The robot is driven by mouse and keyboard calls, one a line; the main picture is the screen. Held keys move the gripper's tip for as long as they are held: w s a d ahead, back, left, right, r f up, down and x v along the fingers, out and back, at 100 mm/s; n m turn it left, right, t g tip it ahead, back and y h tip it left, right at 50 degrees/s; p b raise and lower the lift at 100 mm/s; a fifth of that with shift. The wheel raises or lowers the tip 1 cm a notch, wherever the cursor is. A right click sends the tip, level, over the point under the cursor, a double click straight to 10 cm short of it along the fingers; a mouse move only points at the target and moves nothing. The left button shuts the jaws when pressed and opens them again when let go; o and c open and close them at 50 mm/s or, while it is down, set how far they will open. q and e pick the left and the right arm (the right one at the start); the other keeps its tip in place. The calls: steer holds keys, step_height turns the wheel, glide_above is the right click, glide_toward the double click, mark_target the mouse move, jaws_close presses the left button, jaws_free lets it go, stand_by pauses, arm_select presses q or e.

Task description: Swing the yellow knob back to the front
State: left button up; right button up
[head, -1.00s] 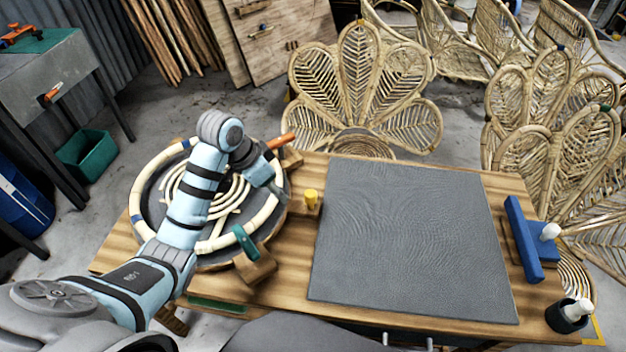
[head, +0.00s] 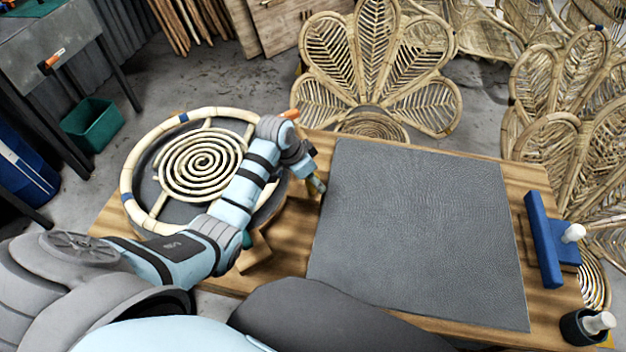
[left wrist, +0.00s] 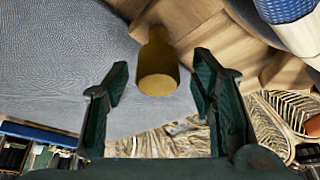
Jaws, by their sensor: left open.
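The yellow knob (left wrist: 157,66) stands between the open fingers of my left gripper (left wrist: 160,82) in the left wrist view, with a gap on both sides and no visible contact. In the head view the gripper (head: 312,178) is at the knob, which shows only as a small yellowish tip (head: 317,187) by the grey mat's left edge. The knob's wooden block (left wrist: 203,45) shows behind it in the left wrist view. The round rattan frame (head: 127,180) with a spiral centre lies left of my forearm. My right gripper is not in view.
An orange handle (head: 290,114) sits behind my left wrist, and a green knob (head: 247,240) is partly hidden by my forearm. The grey mat (head: 415,230) is bare. A blue tool (head: 543,238) and a dark cup (head: 580,328) stand at the right.

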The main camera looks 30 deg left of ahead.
arm_select(q)
steer(key=shift+f, duration=0.2)
steer(key=shift+s+r, duration=0.15)
steer(key=shift+c, duration=0.3)
jaws_close()
steer(key=shift+d, duration=0.1)
